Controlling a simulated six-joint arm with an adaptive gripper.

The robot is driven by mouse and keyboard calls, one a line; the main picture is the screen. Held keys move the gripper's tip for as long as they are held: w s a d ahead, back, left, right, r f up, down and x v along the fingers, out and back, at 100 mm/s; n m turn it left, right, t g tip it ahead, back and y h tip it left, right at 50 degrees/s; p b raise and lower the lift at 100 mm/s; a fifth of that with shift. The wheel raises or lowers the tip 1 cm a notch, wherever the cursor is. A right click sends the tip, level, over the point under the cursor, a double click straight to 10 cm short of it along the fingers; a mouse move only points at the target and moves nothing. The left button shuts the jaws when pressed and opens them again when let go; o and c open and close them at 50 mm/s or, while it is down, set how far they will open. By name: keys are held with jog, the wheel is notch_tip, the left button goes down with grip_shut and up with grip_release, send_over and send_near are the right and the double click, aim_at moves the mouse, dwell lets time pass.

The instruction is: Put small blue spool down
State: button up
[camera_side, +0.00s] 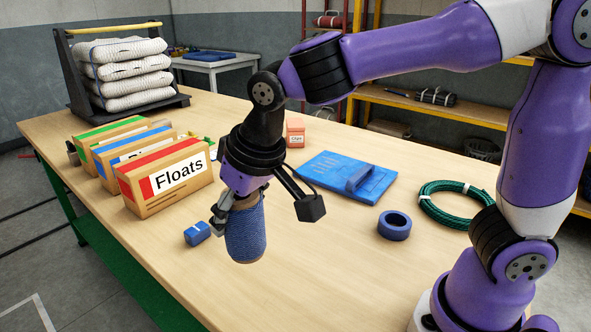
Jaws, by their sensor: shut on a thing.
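The small blue spool (246,234), wound with blue twine, is in my gripper (232,203), in the middle of the side view. My gripper points down and is shut around the spool's upper part. The spool is nearly upright, with its lower end over the front part of the wooden table (330,270). I cannot tell whether its lower end touches the tabletop. The fingers and wrist hide part of the spool's top.
A small blue block (197,233) lies just left of the spool. The "Floats" box (165,178) and other boxes stand at left. A blue board (345,180), a blue ring (394,226) and a green rope coil (455,204) lie right. The front table is clear.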

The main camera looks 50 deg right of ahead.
jog(key=shift+s+a, duration=0.75)
jog(key=w+d+f, duration=0.6)
jog(key=d, duration=0.2)
jog(key=shift+w+d+f, duration=0.25)
jog(key=shift+w+f, duration=0.1)
jog(key=shift+w, duration=0.05)
jog(key=shift+d+f, duration=0.1)
jog(key=shift+f, duration=1.95)
jog(key=shift+f, duration=0.1)
jog(key=o, duration=1.2)
